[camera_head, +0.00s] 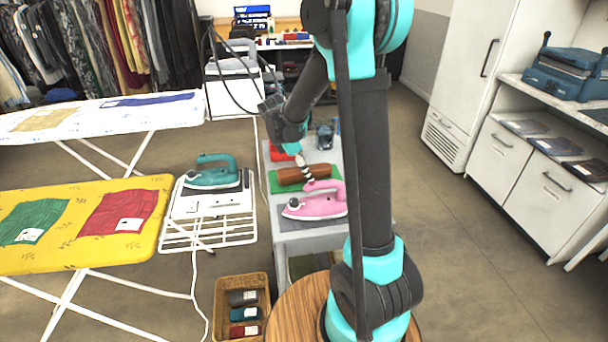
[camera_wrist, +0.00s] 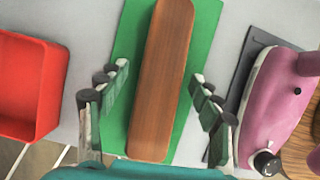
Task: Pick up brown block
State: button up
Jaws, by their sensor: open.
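The brown block (camera_wrist: 161,82) is a long wooden piece with rounded ends lying on a green mat (camera_wrist: 125,68). In the head view the brown block (camera_head: 290,175) lies on the grey table, behind the pink iron. My gripper (camera_wrist: 157,85) is open in the wrist view, with one finger on each side of the block and no clear contact. In the head view my gripper (camera_head: 305,166) hangs over the block, and one finger hides part of it. The gap between fingertips and mat cannot be told.
A pink iron (camera_head: 316,202) stands on a dark pad close to the block; it also shows in the wrist view (camera_wrist: 270,105). A red bin (camera_wrist: 28,92) is on the other side. A dark cup (camera_head: 325,136) stands further back on the grey table (camera_head: 287,238).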

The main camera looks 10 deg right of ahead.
grip_shut()
dwell(0.3)
jog(key=shift+r, duration=0.15)
